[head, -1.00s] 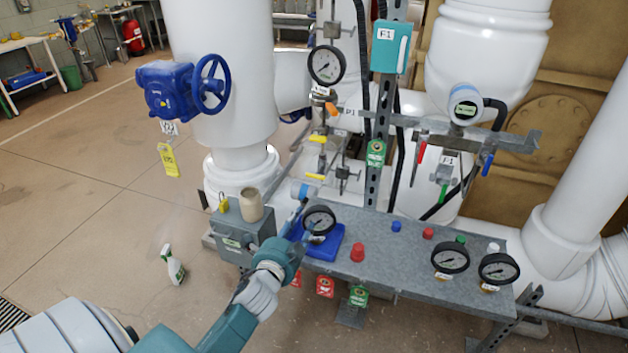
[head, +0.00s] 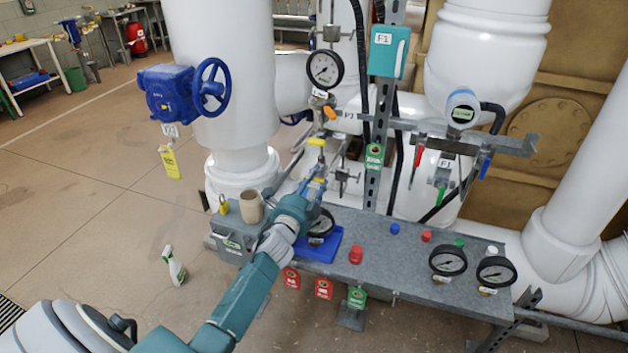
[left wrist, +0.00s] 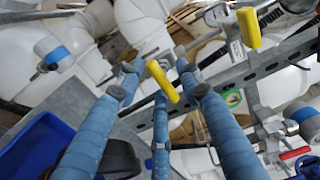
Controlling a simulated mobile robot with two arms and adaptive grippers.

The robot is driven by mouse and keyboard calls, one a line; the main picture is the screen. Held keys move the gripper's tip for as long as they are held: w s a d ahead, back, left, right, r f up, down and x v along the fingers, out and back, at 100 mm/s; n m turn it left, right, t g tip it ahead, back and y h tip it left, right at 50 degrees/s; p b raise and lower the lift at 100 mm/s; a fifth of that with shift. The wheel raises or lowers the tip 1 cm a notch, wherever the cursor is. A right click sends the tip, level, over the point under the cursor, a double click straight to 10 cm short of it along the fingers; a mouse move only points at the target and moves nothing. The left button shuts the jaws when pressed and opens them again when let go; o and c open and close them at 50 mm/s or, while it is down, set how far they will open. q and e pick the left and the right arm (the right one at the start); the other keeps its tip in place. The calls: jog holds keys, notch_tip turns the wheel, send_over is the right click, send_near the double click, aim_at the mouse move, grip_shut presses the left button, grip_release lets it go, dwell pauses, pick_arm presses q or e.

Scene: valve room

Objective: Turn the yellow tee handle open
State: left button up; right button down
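A yellow tee handle (left wrist: 163,82) shows in the left wrist view, between the blue fingertips of my left gripper (left wrist: 157,68). The fingers are spread on both sides of it, and I see no clear grip on it. A second yellow handle (left wrist: 249,28) is at the upper right of that view. In the head view my left gripper (head: 318,172) reaches up to the small valves behind the bench. One yellow handle (head: 316,141) shows just above its fingertips; the lower handle is hidden by the gripper. My right gripper is not in view.
A grey bench (head: 390,262) carries a blue tray (head: 322,252), gauges and coloured caps. A pressure gauge (head: 323,69) and orange handle (head: 330,113) are above the gripper. A steel post (head: 378,185) stands close on its right. A large blue handwheel (head: 211,86) is at left.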

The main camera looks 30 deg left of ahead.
pick_arm(q)
jog(key=shift+w, duration=0.15)
grip_shut()
jog(key=shift+n, duration=0.4)
jog(key=n, duration=0.3)
jog(key=shift+d+n, duration=0.1)
jog(key=shift+n, duration=0.3)
jog(key=n+p, duration=0.1)
jog(key=n, duration=0.3)
jog(key=shift+d, duration=0.1)
jog(key=n+p, duration=0.1)
jog(key=n, duration=0.4)
jog(key=shift+r, duration=0.1)
jog(key=n, duration=0.4)
jog(key=shift+p, duration=0.35)
jog(key=shift+n, duration=0.3)
